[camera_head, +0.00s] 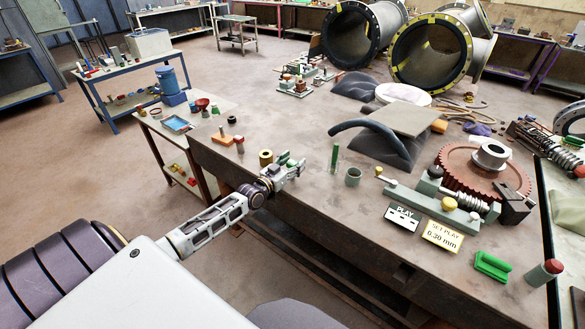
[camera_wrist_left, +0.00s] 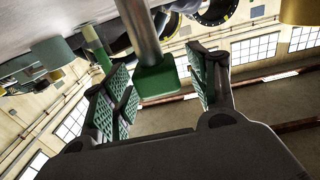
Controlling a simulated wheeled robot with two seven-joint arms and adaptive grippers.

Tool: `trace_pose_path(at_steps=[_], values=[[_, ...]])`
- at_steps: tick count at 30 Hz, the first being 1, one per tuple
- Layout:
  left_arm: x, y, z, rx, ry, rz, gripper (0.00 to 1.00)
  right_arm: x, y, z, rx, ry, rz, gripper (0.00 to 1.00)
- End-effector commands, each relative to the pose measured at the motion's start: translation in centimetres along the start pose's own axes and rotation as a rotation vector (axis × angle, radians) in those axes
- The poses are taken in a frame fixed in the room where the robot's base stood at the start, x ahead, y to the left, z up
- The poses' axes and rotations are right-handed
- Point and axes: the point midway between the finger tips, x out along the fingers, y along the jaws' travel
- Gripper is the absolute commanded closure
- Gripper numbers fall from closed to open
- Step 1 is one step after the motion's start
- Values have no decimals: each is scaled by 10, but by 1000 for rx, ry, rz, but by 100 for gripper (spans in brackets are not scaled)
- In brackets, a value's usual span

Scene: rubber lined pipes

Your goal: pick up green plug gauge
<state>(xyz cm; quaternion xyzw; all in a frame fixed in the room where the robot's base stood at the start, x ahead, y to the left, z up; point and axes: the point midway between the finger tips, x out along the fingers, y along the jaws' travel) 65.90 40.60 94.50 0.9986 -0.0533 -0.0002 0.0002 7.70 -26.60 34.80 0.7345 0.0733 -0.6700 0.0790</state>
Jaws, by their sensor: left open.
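The green plug gauge (camera_wrist_left: 157,82) shows in the left wrist view as a steel cylinder with a squared green end. In the head view a green part of it (camera_head: 283,158) shows just behind my left gripper (camera_head: 291,171), which hides the rest. My left gripper is open at the near left edge of the big table. In the left wrist view the gauge's green end appears between the two green-padded fingers (camera_wrist_left: 166,88), with visible gaps on both sides. My right gripper is not in view.
A brass ring (camera_head: 265,157) stands close left of my left gripper. A green upright rod (camera_head: 335,157) and a grey-green cup (camera_head: 352,177) stand to its right. Red-handled pieces (camera_head: 238,142) lie to the left. The table (camera_head: 290,120) is bare behind the gripper.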

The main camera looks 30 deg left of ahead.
Motion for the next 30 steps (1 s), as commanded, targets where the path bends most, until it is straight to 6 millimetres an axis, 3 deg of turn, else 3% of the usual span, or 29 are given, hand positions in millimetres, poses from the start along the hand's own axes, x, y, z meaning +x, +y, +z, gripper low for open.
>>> trace_pose_path(at_steps=[2, 15, 24, 30], values=[[0, 0, 0, 0, 0, 0, 41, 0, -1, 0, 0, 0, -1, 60], [0, 0, 0, 0, 1, 0, 94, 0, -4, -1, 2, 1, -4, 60], [0, 0, -2, 0, 1, 0, 95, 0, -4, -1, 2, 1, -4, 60], [0, 0, -16, 0, 3, 0, 95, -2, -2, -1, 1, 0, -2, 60]])
